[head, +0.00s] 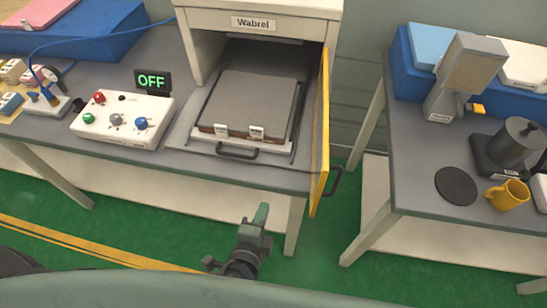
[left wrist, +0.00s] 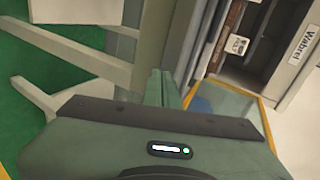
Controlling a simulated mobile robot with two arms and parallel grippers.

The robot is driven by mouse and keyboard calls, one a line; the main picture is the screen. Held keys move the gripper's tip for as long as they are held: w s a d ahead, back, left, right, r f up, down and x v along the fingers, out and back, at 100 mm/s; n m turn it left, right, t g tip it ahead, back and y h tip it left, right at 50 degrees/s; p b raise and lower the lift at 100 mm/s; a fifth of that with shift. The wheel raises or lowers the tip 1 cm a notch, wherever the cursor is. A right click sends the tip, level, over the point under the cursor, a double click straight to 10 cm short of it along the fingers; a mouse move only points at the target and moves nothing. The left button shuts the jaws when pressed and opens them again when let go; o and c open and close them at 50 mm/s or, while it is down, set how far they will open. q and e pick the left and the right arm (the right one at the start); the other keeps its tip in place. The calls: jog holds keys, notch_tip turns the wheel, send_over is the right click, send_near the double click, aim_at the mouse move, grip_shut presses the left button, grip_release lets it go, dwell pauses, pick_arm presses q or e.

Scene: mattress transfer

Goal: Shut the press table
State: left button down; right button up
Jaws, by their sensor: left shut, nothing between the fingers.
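The press table (head: 183,133) is a grey sliding tray with a black handle (head: 237,151), and it sticks out of the front of the Wabrel press (head: 264,12). A dark grey slab (head: 252,102) with two white tags at its front edge lies on it. The press's yellow-edged door (head: 321,130) stands open at the right, with its own black handle (head: 334,181). My left gripper (head: 261,214) is shut and empty, in front of the bench and below the tray handle, apart from both handles. In the left wrist view its fingers (left wrist: 166,86) are together. My right gripper is not in view.
A white control box (head: 122,120) with coloured knobs and an OFF display (head: 152,81) stands left of the press. A second bench (head: 412,160) at the right holds a grey machine, a black disc and a yellow mug (head: 507,195). Green floor is free between the benches.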

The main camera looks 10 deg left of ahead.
pick_arm(q)
jog(key=t, duration=0.2)
send_near(276, 144)
jog(key=shift+m+g, duration=0.3)
jog(key=p+x, duration=0.4)
jog(key=x, duration=0.1)
jog(key=shift+d+f, duration=0.1)
jog(key=shift+f, duration=0.3)
jog(key=shift+w, duration=0.1)
jog(key=w, duration=0.5)
jog(key=shift+d, duration=0.1)
jog(key=shift+s, duration=0.1)
